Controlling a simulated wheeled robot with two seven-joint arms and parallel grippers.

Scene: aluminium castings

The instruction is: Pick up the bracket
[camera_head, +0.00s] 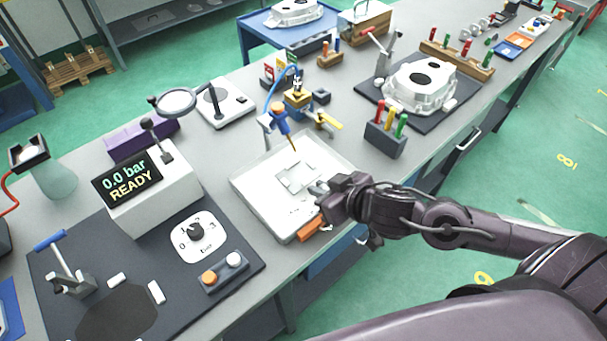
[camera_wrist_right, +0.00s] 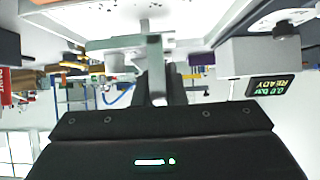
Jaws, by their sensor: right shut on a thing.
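The bracket (camera_head: 297,178), a pale grey angular piece, shows over the white tray (camera_head: 262,203) in the head view. My right gripper (camera_head: 318,189) reaches in from the right at the tray's right side and is shut on the bracket's near end. In the right wrist view, which is upside down, the grey-green bracket (camera_wrist_right: 112,44) sticks out to the left from the dark fingers of the gripper (camera_wrist_right: 158,75). Part of it is hidden between the fingers. I cannot tell its exact height above the tray. My left gripper is not in view.
A gauge box (camera_head: 150,190) reading "0.0 bar READY" stands left of the tray. A blue-hosed tool (camera_head: 281,125) hangs behind it. A block of coloured-handled tools (camera_head: 385,138) and a large casting (camera_head: 420,86) stand to the right. An orange part (camera_head: 313,230) is at the tray's near edge.

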